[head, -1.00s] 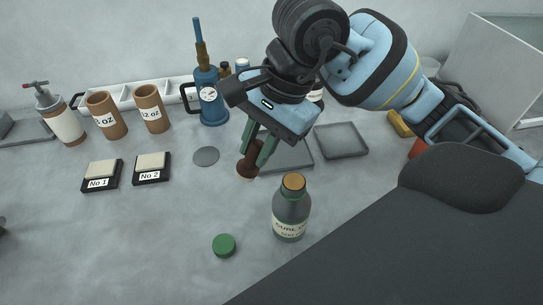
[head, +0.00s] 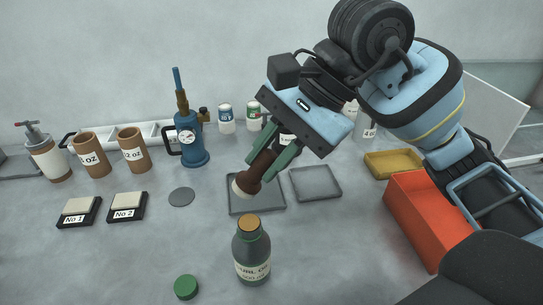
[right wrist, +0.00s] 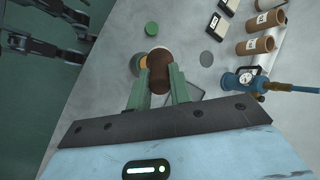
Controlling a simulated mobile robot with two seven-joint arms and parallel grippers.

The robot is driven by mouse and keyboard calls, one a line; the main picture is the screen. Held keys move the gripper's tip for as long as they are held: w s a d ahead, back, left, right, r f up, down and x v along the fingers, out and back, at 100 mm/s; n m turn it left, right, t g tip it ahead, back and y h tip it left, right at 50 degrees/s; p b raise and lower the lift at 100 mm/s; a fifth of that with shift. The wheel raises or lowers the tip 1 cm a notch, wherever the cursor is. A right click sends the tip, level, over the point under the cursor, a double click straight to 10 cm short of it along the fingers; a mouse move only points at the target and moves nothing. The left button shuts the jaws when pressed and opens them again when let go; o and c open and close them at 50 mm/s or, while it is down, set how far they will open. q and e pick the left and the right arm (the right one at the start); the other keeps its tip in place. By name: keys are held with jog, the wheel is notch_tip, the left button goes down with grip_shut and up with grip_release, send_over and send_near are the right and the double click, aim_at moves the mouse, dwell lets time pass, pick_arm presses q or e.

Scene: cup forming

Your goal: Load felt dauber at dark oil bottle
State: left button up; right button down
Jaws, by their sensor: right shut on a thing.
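My right gripper (head: 268,172) is shut on the brown handle of the felt dauber (head: 262,165). The dauber is tilted in the head view, its pale felt tip (head: 240,187) pointing down and left. The dark oil bottle (head: 252,257) stands upright in front of it, with a tan, round top. The tip is above and behind the bottle in the picture, apart from it. In the right wrist view the dauber (right wrist: 159,68) shows between the fingers (right wrist: 160,92) and partly covers the bottle (right wrist: 138,64). My left gripper is not seen in the head view.
A green cap (head: 186,287) lies left of the bottle. Grey trays (head: 238,208) lie behind it, with a grey disc (head: 181,197) to the left. A red bin (head: 412,215) and yellow tray (head: 392,163) are at right. A blue gauge device (head: 192,148) stands at the back.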

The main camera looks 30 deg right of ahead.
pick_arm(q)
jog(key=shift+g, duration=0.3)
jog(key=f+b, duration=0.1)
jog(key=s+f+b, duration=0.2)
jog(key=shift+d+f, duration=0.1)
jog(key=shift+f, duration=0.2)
pick_arm(e)
notch_tip(320, 180, down, 6)
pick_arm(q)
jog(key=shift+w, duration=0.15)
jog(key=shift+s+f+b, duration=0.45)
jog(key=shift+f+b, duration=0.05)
pick_arm(e)
jog(key=shift+s+f, duration=0.1)
jog(key=shift+f, duration=0.55)
dwell(1.4)
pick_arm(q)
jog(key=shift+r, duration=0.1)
pick_arm(e)
jog(key=shift+r, duration=0.1)
jog(key=shift+r+p, duration=1.95)
jog(key=shift+r, duration=1.65)
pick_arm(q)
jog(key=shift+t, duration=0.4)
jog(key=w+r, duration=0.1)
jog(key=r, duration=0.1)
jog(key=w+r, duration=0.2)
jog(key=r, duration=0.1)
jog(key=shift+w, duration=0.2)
